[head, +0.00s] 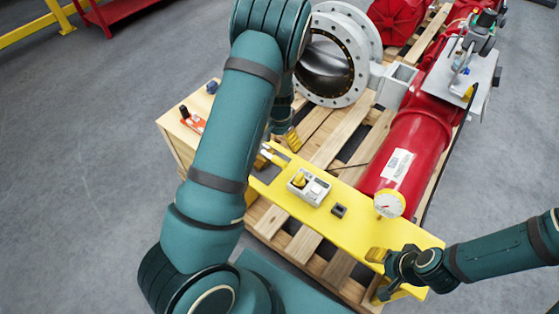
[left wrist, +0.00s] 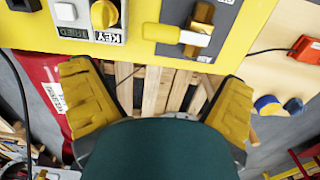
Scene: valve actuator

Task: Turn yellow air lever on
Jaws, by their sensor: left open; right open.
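The lever (left wrist: 178,34) sits on a grey plate on the yellow panel (left wrist: 275,8) in the left wrist view. Its gold pivot is at the right, and its pale yellow handle points left. In the head view the lever (head: 272,155) is partly hidden by my left arm. My left gripper (left wrist: 158,100) is open and empty, its two yellow fingers spread just below the panel edge, apart from the lever. In the head view one yellow finger of it (head: 292,140) shows past my arm. My right gripper (head: 380,274) is open at the panel's right end.
A grey box with a yellow knob (head: 299,179) sits beside the lever, then a small dark block (head: 339,210) and a round gauge (head: 389,203). A red cylinder (head: 412,150) and white flange lie on the wooden pallet behind. An orange device (head: 192,121) rests on the wooden left end.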

